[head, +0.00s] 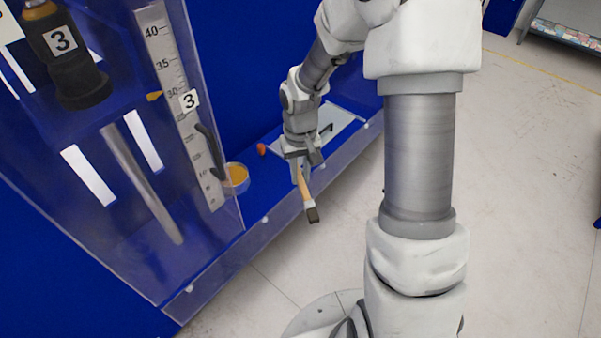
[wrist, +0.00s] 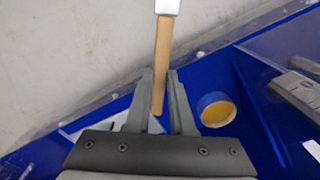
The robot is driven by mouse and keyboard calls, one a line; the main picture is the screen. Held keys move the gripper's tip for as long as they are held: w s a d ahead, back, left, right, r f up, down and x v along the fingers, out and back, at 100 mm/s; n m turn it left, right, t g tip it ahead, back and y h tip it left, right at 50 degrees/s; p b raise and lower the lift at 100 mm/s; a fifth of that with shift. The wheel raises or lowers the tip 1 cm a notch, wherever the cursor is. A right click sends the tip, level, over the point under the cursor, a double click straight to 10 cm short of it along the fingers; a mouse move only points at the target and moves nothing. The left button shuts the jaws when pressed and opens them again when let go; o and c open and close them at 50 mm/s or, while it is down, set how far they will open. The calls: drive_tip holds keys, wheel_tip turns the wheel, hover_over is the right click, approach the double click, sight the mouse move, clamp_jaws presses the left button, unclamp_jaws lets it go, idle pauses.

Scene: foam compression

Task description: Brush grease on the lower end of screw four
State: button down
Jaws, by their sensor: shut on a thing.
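My gripper (head: 300,174) is shut on the wooden handle of a brush (head: 306,191), whose dark bristle end points down and toward the camera in the head view. In the wrist view, my gripper (wrist: 160,75) has the handle of the brush (wrist: 164,45) between its fingers, with the metal ferrule at the top edge. A round clear tub of yellow-orange grease (head: 237,175) stands on the blue shelf, left of the gripper and apart from it. The grease tub also shows in the wrist view (wrist: 217,110). No screw labelled four can be made out.
A black device labelled 3 (head: 72,60) sits upper left. A small red object (head: 261,149) lies behind the tub. Open floor (head: 530,200) is at right.

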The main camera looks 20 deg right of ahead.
drive_tip(key=w+a+f+m+t+y+b, duration=0.1)
drive_tip(key=w+a+t+y+b, duration=0.1)
drive_tip(key=w+t+b, duration=0.6)
drive_tip(key=w+a+m+t+y+b, duration=0.1)
drive_tip(key=w+a+t+y+b, duration=0.15)
drive_tip(key=w+b, duration=0.5)
drive_tip(key=a+r+n+t+y+b, duration=0.2)
drive_tip(key=a+r+t+y+b, duration=0.2)
drive_tip(key=a+r+y+b, duration=0.2)
wheel_tip(320, 180, down, 6)
drive_tip(key=b, duration=0.5)
drive_tip(key=shift+w+f, duration=0.15)
drive_tip(key=shift+d+f+b, duration=0.1)
drive_tip(key=shift+f+b, duration=0.3)
drive_tip(key=shift+f, duration=0.3)
idle(1.7)
wheel_tip(320, 180, up, 7)
drive_tip(key=p, duration=0.6)
drive_tip(key=shift+r, duration=0.15)
